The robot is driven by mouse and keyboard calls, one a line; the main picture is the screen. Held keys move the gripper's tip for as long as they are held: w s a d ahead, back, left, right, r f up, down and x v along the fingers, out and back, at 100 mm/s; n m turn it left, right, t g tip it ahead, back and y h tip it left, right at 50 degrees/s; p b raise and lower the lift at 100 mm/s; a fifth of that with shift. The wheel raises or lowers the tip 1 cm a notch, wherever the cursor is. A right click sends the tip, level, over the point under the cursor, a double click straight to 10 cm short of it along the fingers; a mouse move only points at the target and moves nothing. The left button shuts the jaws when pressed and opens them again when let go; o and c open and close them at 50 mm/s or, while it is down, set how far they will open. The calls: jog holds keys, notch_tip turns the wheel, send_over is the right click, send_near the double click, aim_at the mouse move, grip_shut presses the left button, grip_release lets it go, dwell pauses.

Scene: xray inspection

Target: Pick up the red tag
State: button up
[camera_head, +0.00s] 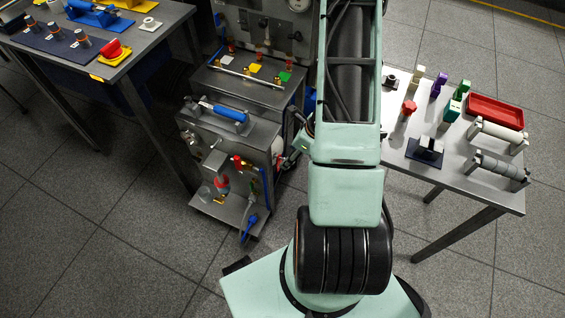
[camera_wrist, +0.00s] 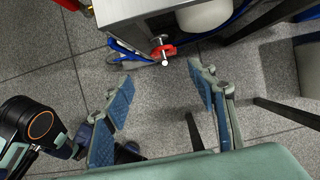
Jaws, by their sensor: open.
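I cannot tell for sure which red piece is the red tag. In the wrist view, a small red piece (camera_wrist: 163,52) sits around a metal rod at the cabinet's lower edge, ahead of my gripper (camera_wrist: 159,78). My gripper is open and empty, its blue-padded fingers wide apart over the floor and apart from the red piece.
The valve stand (camera_head: 240,125) carries pipes, a blue-handled tool (camera_head: 223,112) and white, yellow and green tags. The left table (camera_head: 150,45) holds tools. The right table (camera_head: 400,160) holds a red tray (camera_head: 495,111), stamps and rollers. Table legs stand near my gripper; floor is free between.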

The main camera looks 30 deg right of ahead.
aim_at(279, 162)
jog(key=w+b+x, duration=0.1)
jog(key=b+x, duration=0.1)
jog(key=x, duration=0.7)
jog(key=shift+d, duration=0.1)
jog(key=shift+c, duration=0.2)
jog(key=c, duration=0.9)
